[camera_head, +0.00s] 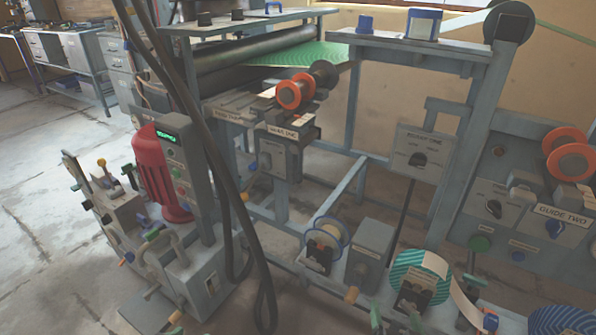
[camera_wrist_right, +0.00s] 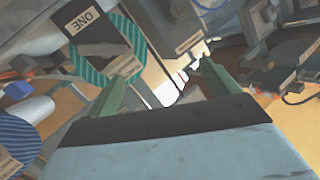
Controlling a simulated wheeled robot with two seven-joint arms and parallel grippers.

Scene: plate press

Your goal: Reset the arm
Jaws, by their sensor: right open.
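My right gripper (camera_wrist_right: 162,72) shows in the right wrist view, with two green fingers spread apart and nothing between them. A teal-striped roll (camera_wrist_right: 135,35) with a label reading ONE is just beyond the left finger. A teal-striped roll (camera_head: 436,290) also shows at the lower right of the head view, on the machine's lower frame. I cannot make out my right gripper clearly among the parts in the head view. My left gripper is not in view.
A grey plate press frame fills the head view, with black rollers (camera_head: 255,50) and a green sheet (camera_head: 310,55). A red motor (camera_head: 160,175) stands left, beside hanging black cables (camera_head: 205,135). Orange spools (camera_head: 289,94) project forward. Bare floor (camera_head: 40,210) lies at the left.

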